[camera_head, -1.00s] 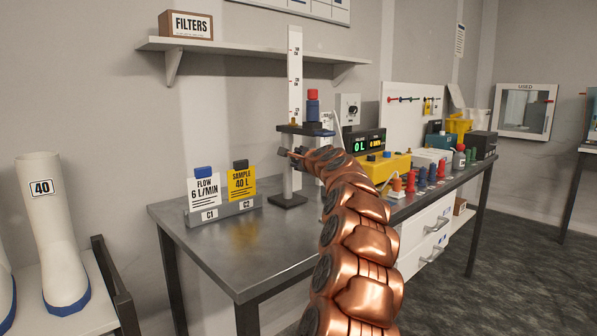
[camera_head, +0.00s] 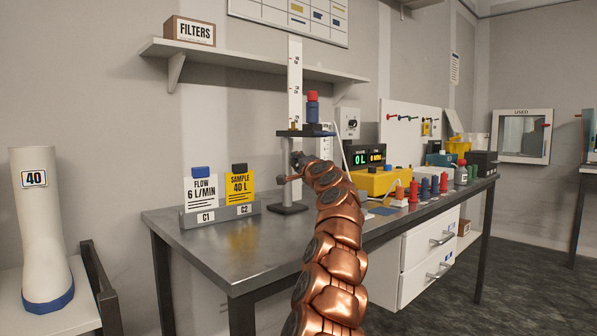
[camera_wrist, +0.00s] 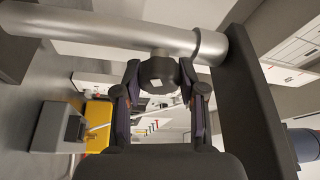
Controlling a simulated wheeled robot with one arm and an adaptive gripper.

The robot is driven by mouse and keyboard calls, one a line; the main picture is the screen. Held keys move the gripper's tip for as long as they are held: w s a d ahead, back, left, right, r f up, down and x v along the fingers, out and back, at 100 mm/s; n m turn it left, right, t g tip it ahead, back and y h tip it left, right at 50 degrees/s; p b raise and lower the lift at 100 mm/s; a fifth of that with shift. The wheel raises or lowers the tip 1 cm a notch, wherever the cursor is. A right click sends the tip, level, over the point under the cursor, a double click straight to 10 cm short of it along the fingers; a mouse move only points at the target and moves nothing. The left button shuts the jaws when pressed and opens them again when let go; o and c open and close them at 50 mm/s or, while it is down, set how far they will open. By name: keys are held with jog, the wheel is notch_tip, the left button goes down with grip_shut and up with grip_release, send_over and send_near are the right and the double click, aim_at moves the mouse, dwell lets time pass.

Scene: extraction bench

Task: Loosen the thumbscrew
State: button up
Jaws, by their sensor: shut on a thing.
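The thumbscrew (camera_wrist: 160,72) shows in the wrist view as a dark round knob just below the metal post (camera_wrist: 110,35). My gripper (camera_wrist: 160,84) is shut on it, with one finger at each side. In the head view my gripper (camera_head: 291,169) is at the post, below the dark platform (camera_head: 296,134). The thumbscrew cannot be made out clearly there. A blue cylinder with a red top (camera_head: 313,108) stands on the platform beside the upright white scale (camera_head: 295,75).
Two cards, flow (camera_head: 201,191) and sample (camera_head: 240,184), stand in a grey holder left of the post. A yellow box (camera_head: 383,181) and several coloured bottles are to the right. The bench's front left (camera_head: 225,262) is clear. A shelf (camera_head: 235,56) hangs above.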

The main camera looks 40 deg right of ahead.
jog(key=shift+f+n+b, duration=0.2)
jog(key=shift+n+b, duration=0.25)
jog(key=shift+n, duration=0.05)
jog(key=shift+r+n+t, duration=0.15)
jog(key=shift+n+t, duration=0.25)
jog(key=o, duration=1.2)
jog(key=shift+c, duration=0.2)
jog(key=shift+a+r, duration=0.1)
jog(key=v, duration=0.7)
jog(key=shift+s, duration=0.15)
